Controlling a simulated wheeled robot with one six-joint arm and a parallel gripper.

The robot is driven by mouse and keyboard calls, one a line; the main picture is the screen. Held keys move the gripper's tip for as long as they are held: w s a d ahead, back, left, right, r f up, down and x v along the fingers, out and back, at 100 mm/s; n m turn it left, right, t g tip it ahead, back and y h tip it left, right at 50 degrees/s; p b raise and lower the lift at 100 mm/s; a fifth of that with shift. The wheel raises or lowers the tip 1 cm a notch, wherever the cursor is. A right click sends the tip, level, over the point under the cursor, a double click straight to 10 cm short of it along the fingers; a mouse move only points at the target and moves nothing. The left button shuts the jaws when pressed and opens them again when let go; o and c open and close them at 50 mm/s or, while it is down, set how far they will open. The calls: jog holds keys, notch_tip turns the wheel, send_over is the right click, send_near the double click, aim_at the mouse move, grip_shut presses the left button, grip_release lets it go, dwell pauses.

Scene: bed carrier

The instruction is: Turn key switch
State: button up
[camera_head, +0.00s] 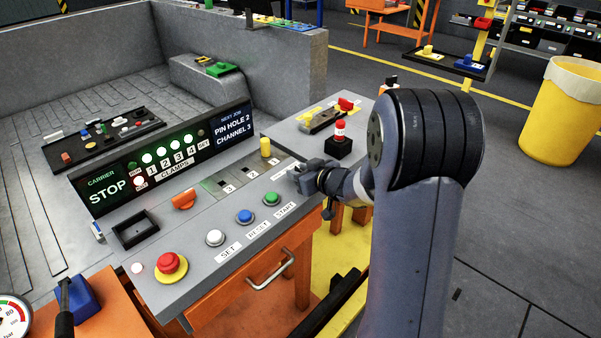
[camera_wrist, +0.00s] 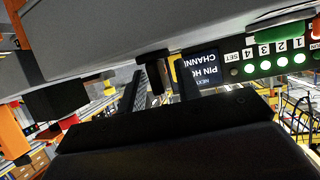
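The grey control panel (camera_head: 190,248) carries push buttons and a sign. No key switch is clearly recognisable in the head view; my gripper (camera_head: 300,174) covers the panel's right end near a small label. In the wrist view, which looks upside down, a small dark upright piece (camera_wrist: 154,68) stands out from the panel surface. It may be the key, but I cannot tell for sure. My gripper's two fingers (camera_wrist: 162,88) are apart, with that piece showing between them. Whether they touch it is unclear.
A yellow cylinder (camera_head: 265,146) stands behind my gripper. Green (camera_head: 271,198), blue (camera_head: 244,216) and white (camera_head: 215,237) buttons, an orange knob (camera_head: 184,199) and a red stop button (camera_head: 170,263) lie to its left. The lit sign (camera_head: 168,155) rises behind. A red-topped post (camera_head: 340,134) stands close by.

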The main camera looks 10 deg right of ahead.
jog(key=shift+w, duration=0.1)
jog(key=shift+c, duration=0.3)
grip_shut()
